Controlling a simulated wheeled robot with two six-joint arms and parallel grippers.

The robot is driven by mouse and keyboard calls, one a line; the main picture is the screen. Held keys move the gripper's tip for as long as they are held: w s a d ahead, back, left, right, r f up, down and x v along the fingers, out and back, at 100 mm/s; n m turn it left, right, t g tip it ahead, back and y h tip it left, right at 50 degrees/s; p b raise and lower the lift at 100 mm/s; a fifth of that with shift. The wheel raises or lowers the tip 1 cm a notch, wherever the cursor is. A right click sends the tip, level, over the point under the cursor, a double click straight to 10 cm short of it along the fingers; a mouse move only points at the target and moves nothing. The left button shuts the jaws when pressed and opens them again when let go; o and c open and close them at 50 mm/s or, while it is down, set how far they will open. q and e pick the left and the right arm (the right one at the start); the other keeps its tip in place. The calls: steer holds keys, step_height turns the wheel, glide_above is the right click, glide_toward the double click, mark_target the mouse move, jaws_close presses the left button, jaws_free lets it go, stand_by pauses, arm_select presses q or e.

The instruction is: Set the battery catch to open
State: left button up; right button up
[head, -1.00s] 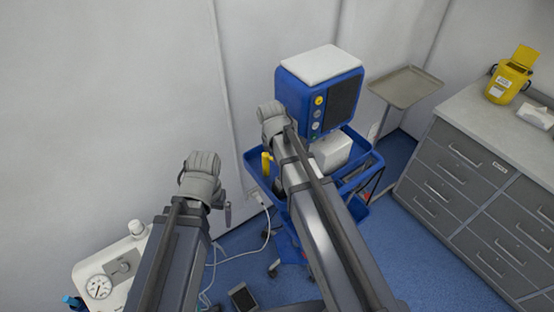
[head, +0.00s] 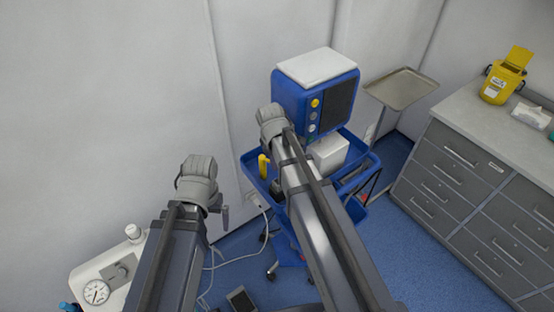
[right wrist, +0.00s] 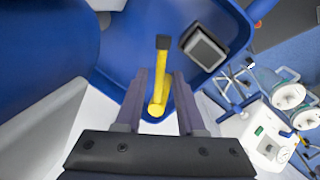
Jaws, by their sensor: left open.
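I cannot pick out the battery catch for certain in either view. The blue device (head: 290,98) with a white top, a dark screen and a column of round buttons stands on the blue cart (head: 250,163). A yellow handle (right wrist: 157,80) with a black end shows between the fingers of my right gripper (right wrist: 159,72), which is open, with a gap on both sides. The handle also shows upright at the cart's left side in the head view (head: 263,167). My left gripper (head: 223,215) is open, left of the cart, its fingers mostly hidden.
A grey-white box (right wrist: 204,47) with a dark face lies near the yellow handle. A metal tray stand (head: 402,88) and grey drawers (head: 450,190) are to the right. A white unit with a gauge (head: 96,292) is at lower left. A wall stands behind the cart.

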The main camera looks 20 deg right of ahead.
steer(key=shift+o, duration=0.2)
step_height(320, 180, up, 8)
steer(key=s+a+p, duration=0.1)
steer(key=p, duration=0.6)
steer(key=shift+f+p, duration=0.15)
steer(key=shift+p, duration=0.2)
steer(key=shift+s, duration=0.1)
